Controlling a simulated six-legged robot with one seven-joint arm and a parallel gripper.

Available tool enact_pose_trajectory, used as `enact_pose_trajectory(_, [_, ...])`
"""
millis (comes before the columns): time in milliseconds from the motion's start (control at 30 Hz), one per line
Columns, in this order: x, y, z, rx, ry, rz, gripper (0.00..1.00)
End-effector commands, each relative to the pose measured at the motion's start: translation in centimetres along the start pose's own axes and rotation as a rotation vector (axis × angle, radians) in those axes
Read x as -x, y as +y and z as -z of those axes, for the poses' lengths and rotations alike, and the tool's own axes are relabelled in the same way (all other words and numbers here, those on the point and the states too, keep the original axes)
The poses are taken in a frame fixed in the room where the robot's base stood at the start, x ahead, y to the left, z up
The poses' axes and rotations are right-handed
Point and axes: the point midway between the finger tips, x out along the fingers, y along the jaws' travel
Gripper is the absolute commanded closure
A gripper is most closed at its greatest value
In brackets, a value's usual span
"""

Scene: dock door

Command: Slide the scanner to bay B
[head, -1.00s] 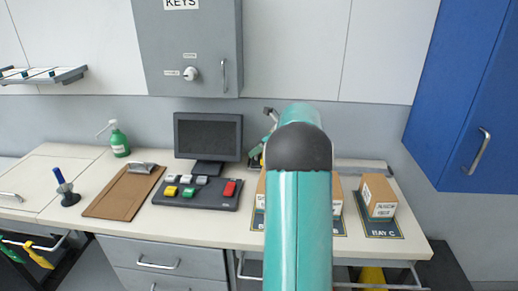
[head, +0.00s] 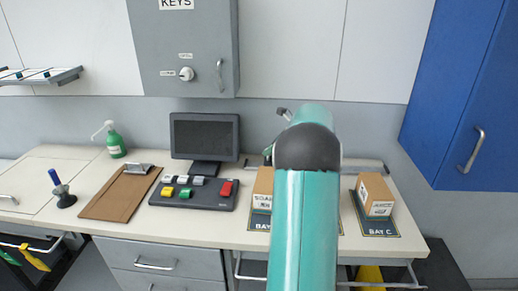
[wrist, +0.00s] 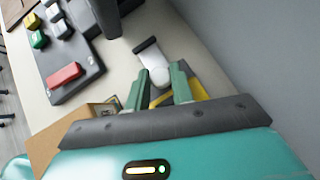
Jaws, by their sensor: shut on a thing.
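My gripper (wrist: 163,88) shows in the wrist view with its two green fingers closed around a pale rounded grip. The grip belongs to the scanner (wrist: 190,102), whose yellow part shows beside and below the right finger. In the head view my arm hides the gripper and the scanner. A grey rail (head: 370,168) runs along the back of the counter, partly behind my arm. The bay B mark is hidden or unreadable behind my arm. The bay C mark (head: 380,230) shows at the right, under a cardboard box (head: 374,196).
Another cardboard box (head: 262,188) stands left of my arm on a dark mat. A monitor (head: 205,137), a button panel (head: 193,193) and a clipboard (head: 120,194) stand farther left. A blue cabinet (head: 465,95) hangs at the right. A grey wall backs the counter.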

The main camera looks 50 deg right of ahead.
Motion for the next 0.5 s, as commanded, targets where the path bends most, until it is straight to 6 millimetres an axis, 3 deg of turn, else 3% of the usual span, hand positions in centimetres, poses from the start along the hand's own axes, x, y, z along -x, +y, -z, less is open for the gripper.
enact_pose_trajectory(300, [5.0, -3.0, 5.1, -0.003, 0.001, 0.002, 1.0])
enact_pose_trajectory(500, [6.5, -3.8, 6.5, -0.001, 0.0, 0.0, 1.0])
